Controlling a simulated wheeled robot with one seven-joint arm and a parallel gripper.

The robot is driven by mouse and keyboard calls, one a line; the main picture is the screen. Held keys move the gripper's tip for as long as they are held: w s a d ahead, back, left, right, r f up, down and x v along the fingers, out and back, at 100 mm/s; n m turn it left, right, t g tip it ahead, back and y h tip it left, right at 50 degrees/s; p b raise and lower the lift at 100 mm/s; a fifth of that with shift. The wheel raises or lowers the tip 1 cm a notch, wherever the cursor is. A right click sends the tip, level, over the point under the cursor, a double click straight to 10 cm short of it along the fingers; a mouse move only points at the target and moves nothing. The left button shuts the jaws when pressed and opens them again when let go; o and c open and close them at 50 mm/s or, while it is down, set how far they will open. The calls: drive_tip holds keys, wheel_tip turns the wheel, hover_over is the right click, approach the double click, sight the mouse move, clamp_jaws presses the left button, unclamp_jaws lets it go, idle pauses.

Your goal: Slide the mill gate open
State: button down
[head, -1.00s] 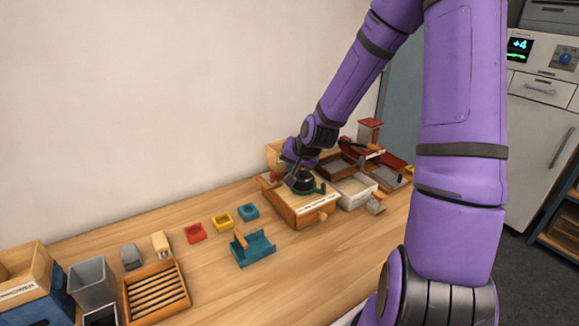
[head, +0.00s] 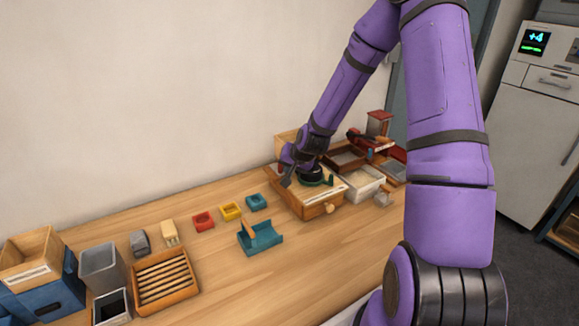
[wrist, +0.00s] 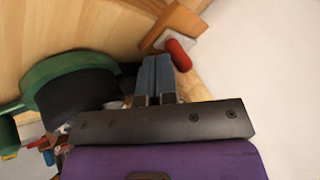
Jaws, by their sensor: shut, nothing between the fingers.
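The mill is a wooden box (head: 298,206) with a round black-and-green top (head: 313,177) and a front drawer, standing toward the right of the bench. In the wrist view, its green and black top (wrist: 75,75) is at the left. A red handle (wrist: 179,55) on a pale plate (wrist: 174,38), seemingly the mill gate, shows just right of the fingertips. My gripper (wrist: 156,62) is shut and empty, its fingers together close beside the red handle; contact cannot be told. In the head view, my gripper (head: 286,182) is at the mill's left side and hides the handle.
A teal holder (head: 262,238) and small red (head: 203,221), yellow (head: 231,211) and teal (head: 257,202) blocks lie left of the mill. A slatted wooden tray (head: 165,282) and bins are farther left. Trays (head: 364,184) crowd the right. Bench between is clear.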

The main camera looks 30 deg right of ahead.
drive_tip(key=shift+a, duration=1.65)
